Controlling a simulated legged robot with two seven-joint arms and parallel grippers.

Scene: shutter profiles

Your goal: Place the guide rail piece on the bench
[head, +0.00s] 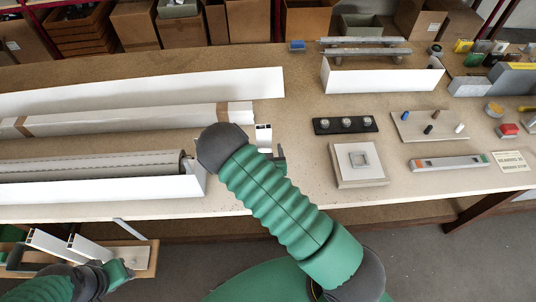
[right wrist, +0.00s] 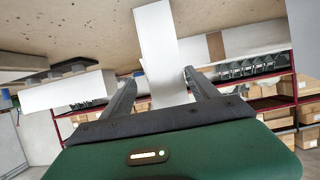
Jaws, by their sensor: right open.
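A white guide rail piece (head: 263,137) with dark openings at its end shows on the bench (head: 300,190), just beyond my right wrist. In the right wrist view the white guide rail piece (right wrist: 158,45) runs between the fingers of my right gripper (right wrist: 160,82). Those fingers are apart, with gaps on both sides of the piece. In the head view my right gripper (head: 277,155) is mostly hidden behind its wrist. My left gripper (head: 112,275) is at the lower left, beside two similar white profiles (head: 90,250); its jaw opening is unclear.
Long white trays with rolled profiles (head: 120,120) fill the bench's left side. A black strip with three knobs (head: 346,125), a square block (head: 359,163), a pegboard (head: 428,126) and a level (head: 449,163) lie to the right. A wooden board (head: 140,257) holds the profiles low left.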

